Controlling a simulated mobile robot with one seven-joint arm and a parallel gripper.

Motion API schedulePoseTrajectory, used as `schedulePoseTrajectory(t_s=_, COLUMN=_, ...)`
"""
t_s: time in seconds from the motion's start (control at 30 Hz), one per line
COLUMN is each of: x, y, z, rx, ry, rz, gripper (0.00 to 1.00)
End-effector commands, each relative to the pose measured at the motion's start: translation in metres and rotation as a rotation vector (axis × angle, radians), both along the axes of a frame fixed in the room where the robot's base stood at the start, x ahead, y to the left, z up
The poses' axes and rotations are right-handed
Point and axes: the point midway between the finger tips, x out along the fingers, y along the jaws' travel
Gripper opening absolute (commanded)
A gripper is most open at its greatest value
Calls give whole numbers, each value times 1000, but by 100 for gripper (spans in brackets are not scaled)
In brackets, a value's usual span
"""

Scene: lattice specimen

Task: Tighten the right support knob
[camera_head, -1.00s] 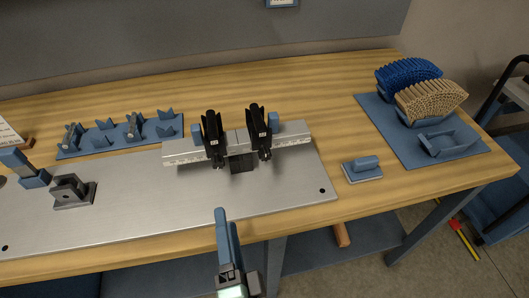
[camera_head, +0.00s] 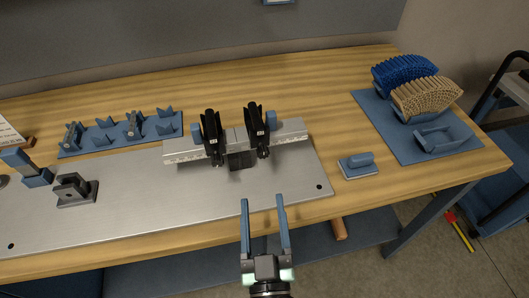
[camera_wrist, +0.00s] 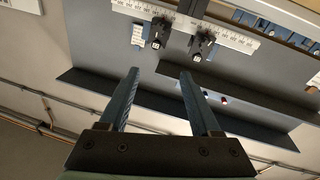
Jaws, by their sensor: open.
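A white ruled bar (camera_head: 292,132) carries two black supports on the metal plate (camera_head: 130,215). The right support (camera_head: 256,125) stands upright, with a small dark knob (camera_head: 264,153) low on its front; whether the knob is tight cannot be told. The left support (camera_head: 212,130) stands beside it. My gripper (camera_head: 263,203) is open and empty, apart from the right support and on its near side, around the plate's front edge. In the wrist view, the open fingers (camera_wrist: 160,75) point toward the bar (camera_wrist: 225,38) and the undersized-looking support fronts, with clear space between them.
A blue rack with several fixtures (camera_head: 100,145) lies at the back left. A dark grey block (camera_head: 75,190) stands on the plate's left part. Fan-shaped lattice pieces (camera_head: 427,97) stand on a blue mat (camera_head: 465,143).

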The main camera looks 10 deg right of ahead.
Motion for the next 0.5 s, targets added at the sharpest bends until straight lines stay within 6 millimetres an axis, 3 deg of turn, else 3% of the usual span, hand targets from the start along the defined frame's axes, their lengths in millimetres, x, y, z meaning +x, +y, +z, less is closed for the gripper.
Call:
schedulePoseTrajectory(t_s=0.23, x=2, y=-22, z=13, rx=-1087, ry=105, rz=-121, gripper=64)
schedulePoseTrajectory(t_s=0.5, x=4, y=-31, z=-1, rx=-2196, ry=215, rz=-152, gripper=64)
